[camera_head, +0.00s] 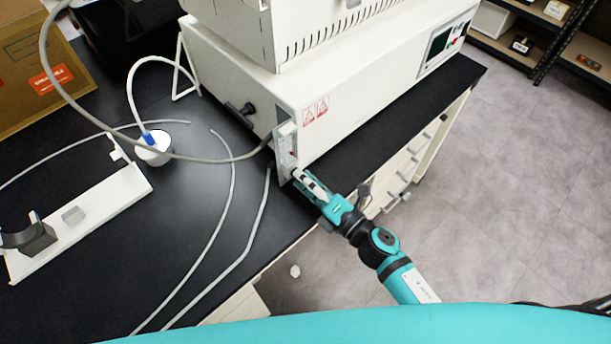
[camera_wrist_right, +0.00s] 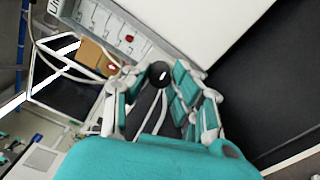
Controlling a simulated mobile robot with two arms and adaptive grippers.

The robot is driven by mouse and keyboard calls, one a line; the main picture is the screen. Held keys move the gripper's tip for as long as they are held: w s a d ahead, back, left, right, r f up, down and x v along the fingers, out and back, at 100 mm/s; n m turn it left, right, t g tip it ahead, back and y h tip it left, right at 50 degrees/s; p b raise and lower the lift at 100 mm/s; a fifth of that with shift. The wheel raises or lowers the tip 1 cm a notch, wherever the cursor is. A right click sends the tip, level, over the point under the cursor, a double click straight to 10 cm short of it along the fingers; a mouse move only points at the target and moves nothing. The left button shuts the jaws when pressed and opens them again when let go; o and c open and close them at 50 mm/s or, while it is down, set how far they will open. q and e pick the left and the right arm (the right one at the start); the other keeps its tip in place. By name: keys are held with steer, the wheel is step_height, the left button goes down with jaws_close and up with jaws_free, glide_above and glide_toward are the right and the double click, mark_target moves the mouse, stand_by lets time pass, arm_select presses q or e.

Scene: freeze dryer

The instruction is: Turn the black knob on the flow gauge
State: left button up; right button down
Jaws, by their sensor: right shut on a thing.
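The flow gauge (camera_head: 285,146) is a narrow pale upright panel at the front corner of the white freeze dryer (camera_head: 345,100). My right gripper (camera_head: 298,176) is at its lower end, with the fingertips against it. In the right wrist view, the round black knob (camera_wrist_right: 160,74) sits between the fingertips of my right gripper (camera_wrist_right: 162,88), which is shut on it. The knob is hidden by the fingers in the head view. My left gripper is not in view.
The black bench top (camera_head: 100,245) carries grey hoses, a small white vessel (camera_head: 154,150) with a blue connector and a white stand (camera_head: 95,215). A cardboard box (camera_head: 40,60) is at the upper left. Drawers (camera_head: 405,165) line the bench front, with open floor to the right.

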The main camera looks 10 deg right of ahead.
steer(key=m+p, duration=0.1)
steer(key=m, duration=0.3)
steer(key=shift+r+m+p, duration=0.1)
steer(key=shift+m+p, duration=0.25)
steer(key=shift+m, duration=0.05)
steer(key=m+p, duration=0.1)
steer(key=m, duration=0.2)
steer(key=shift+m, duration=0.3)
steer(key=m+p, duration=0.2)
steer(key=m, duration=0.2)
steer(key=shift+f+m+p, duration=0.2)
steer(key=shift+m+p, duration=0.15)
steer(key=shift+m, duration=1.35)
steer(key=c, duration=1.1)
jaws_free()
